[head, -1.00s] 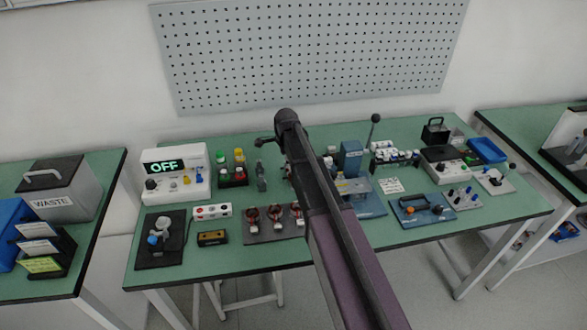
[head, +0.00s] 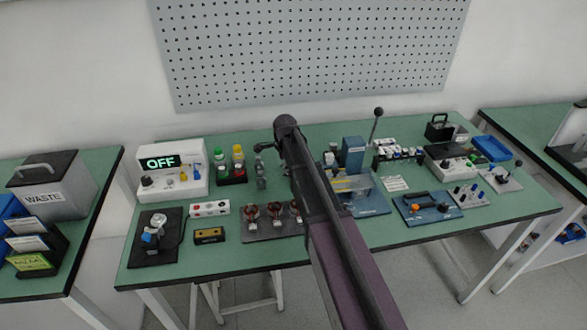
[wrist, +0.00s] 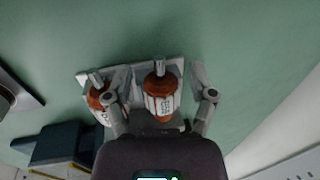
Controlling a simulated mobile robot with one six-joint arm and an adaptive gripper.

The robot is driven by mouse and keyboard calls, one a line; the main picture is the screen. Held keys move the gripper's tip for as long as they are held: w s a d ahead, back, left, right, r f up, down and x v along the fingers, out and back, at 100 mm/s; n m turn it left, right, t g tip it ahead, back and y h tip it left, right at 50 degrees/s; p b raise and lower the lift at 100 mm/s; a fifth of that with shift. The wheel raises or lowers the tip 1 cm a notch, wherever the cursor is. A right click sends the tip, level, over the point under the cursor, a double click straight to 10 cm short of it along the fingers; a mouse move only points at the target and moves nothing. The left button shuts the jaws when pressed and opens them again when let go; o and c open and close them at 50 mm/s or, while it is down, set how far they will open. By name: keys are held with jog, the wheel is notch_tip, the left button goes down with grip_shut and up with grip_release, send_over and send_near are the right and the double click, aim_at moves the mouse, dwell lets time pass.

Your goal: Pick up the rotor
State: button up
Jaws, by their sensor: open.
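Two rotors, each with copper-coloured windings, a pale label and a grey shaft, sit side by side on a light grey plate (wrist: 173,73) in the wrist view. My gripper (wrist: 161,84) is open, with one finger on each side of the right rotor (wrist: 160,95). The left finger lies in front of the gap between it and the left rotor (wrist: 98,97). I cannot tell whether the fingers touch either rotor. In the head view my arm hides the gripper, and I cannot make out the rotors.
The green table (head: 250,262) holds a tester reading OFF (head: 172,168), a plate with several copper-wound parts (head: 265,231), and a blue fixture (head: 372,204). In the wrist view a dark blue block (wrist: 58,143) is at lower left. Bare green surface lies beyond the rotor plate.

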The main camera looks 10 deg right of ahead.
jog(key=shift+f, duration=0.15)
dwell(0.5)
grip_shut()
